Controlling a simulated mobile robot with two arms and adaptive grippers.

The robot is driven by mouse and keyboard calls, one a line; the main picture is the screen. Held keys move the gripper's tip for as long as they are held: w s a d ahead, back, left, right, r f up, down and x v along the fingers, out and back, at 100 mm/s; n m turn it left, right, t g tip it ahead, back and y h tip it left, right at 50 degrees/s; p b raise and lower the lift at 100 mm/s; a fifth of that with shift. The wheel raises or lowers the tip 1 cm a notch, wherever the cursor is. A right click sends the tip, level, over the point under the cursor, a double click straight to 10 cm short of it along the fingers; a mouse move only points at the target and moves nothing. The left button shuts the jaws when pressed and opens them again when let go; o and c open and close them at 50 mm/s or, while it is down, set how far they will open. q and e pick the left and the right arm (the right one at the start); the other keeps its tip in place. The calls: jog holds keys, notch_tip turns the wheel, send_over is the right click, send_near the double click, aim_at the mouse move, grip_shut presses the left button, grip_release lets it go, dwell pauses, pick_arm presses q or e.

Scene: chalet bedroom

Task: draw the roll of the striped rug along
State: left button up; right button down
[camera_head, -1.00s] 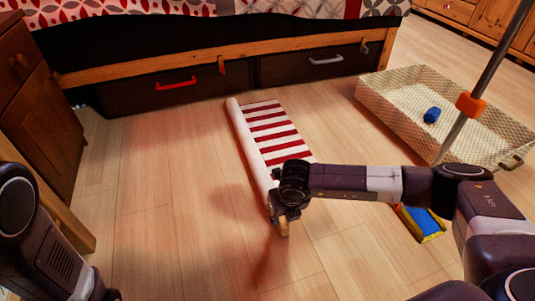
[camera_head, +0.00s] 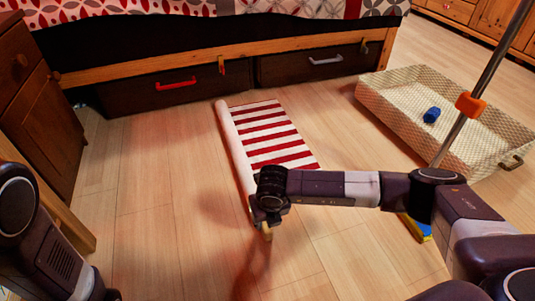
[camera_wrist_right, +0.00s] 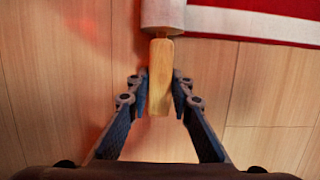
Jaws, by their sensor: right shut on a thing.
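The striped rug (camera_head: 275,135), red and white, lies partly unrolled on the wooden floor. Its pale roll (camera_head: 233,148) runs along the rug's left edge, and my arm covers part of the rug's near end. My right gripper (camera_head: 266,226) is at the near end of the roll. In the right wrist view, my right gripper (camera_wrist_right: 160,95) is shut on a wooden handle (camera_wrist_right: 160,70) that sticks out of the end of the roll (camera_wrist_right: 162,14). The rug's red stripe and white border (camera_wrist_right: 250,22) show to the right there. My left gripper is not in view.
A bed with dark drawers (camera_head: 170,88) stands beyond the rug. A patterned tray (camera_head: 385,105) holding a blue object (camera_head: 431,115) is at the right. A blue and yellow item (camera_head: 418,229) lies partly behind my arm. A wooden cabinet (camera_head: 40,110) is at left. Floor left of the roll is clear.

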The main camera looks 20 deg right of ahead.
jog(key=shift+a, duration=2.6)
jog(key=shift+a+b, duration=0.3)
jog(key=shift+a, duration=2.1)
jog(key=shift+a, duration=0.1)
jog(key=shift+a+b, duration=0.4)
jog(key=shift+a, duration=2.1)
jog(key=shift+a, duration=2.35)
